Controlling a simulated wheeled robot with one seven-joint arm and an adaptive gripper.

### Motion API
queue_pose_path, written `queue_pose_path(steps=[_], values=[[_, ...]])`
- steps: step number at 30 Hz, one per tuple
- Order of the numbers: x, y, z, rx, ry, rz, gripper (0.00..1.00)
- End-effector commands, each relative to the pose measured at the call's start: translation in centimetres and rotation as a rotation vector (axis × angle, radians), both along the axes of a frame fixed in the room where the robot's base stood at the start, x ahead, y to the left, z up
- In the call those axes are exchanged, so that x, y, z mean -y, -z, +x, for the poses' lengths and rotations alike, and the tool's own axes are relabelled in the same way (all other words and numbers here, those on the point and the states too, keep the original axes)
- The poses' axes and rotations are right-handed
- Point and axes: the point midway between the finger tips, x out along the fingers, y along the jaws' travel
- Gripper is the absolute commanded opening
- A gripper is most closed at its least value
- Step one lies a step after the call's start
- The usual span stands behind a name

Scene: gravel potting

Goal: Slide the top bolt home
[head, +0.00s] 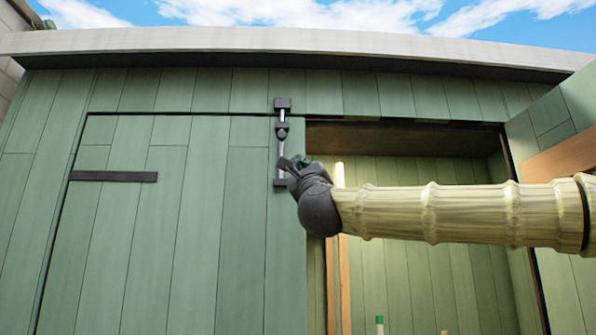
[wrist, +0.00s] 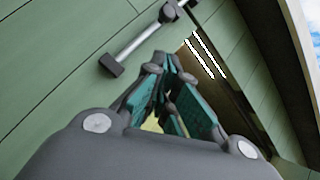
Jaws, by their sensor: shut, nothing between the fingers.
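The top bolt (head: 281,146) is a silver rod standing upright at the upper right edge of the closed green left door (head: 165,220), with dark brackets and a dark knob (head: 282,134). Its rod shows up to the dark keeper (head: 282,103) on the frame above; I cannot tell how deep it sits in it. In the wrist view the rod (wrist: 140,38) runs slanting beyond the fingertips, with the lower bracket (wrist: 111,65) at its end. My gripper (head: 290,166) is shut and empty, below the knob and in front of the lower rod. I cannot tell whether it touches the bolt.
The shed's right doorway (head: 420,225) stands open, with its door (head: 570,130) swung out at the far right. Long wooden handles (head: 343,260) stand inside. A roof edge (head: 300,42) overhangs above. The door face left of the bolt is clear except for a dark strap (head: 113,176).

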Motion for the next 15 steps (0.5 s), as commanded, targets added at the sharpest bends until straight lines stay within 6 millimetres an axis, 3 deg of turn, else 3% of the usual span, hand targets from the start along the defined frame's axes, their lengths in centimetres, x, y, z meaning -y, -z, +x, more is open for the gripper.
queue_pose_path(steps=[6,15], values=[[0.3,1.5,-1.8,0.000,-0.002,0.000,0.00],[0.5,1.6,-2.1,0.001,0.000,0.000,0.00]])
